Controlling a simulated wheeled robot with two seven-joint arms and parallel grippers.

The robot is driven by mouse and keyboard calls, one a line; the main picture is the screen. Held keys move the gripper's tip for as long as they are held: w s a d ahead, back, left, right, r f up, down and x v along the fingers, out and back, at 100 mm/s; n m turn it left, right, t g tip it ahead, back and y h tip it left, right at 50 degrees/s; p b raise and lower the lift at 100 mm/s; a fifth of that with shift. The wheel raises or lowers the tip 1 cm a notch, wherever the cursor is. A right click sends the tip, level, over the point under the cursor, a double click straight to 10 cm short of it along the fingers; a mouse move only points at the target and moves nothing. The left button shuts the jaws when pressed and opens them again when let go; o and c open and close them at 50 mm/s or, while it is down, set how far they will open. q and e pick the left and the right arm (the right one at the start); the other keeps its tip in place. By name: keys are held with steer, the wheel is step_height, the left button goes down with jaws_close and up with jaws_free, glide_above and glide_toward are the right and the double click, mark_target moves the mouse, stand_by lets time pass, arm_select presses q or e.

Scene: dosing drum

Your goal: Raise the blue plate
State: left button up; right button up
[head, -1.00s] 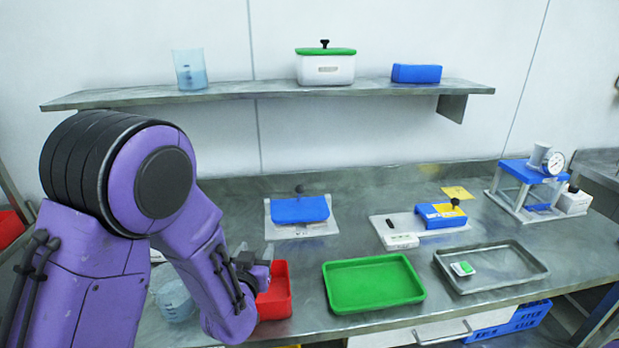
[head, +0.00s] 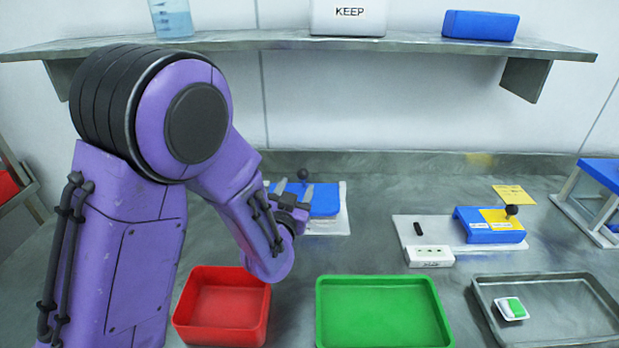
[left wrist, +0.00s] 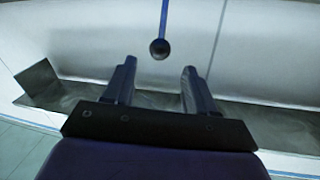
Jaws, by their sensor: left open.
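The blue plate (head: 325,197) sits on a pale base at the back of the bench, with a dark round knob (head: 303,174) at its far side. My left gripper (head: 293,187) is in front of the plate's left part and hides some of it. Its two fingers point toward the plate and knob. In the left wrist view the open, empty fingers (left wrist: 160,68) stand apart. The dark knob (left wrist: 160,48) shows just beyond the fingertips, roughly midway between them, with a thin blue strip, likely the plate edge-on, behind it. My right gripper is not in view.
A red tray (head: 186,318) lies below my left arm, with a green tray (head: 322,318) to its right. A metal tray (head: 487,302) and a blue device with a yellow label (head: 475,233) are farther right. A shelf (head: 290,40) runs above the bench.

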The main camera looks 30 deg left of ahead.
mark_target(302, 176)
arm_select(q)
steer(key=p+x, duration=0.2)
steer(key=x, duration=0.5)
steer(key=shift+w+f, duration=0.1)
steer(key=shift+w, duration=0.05)
steer(key=shift+w+a, duration=0.1)
steer(key=shift+w, duration=0.1)
jaws_close()
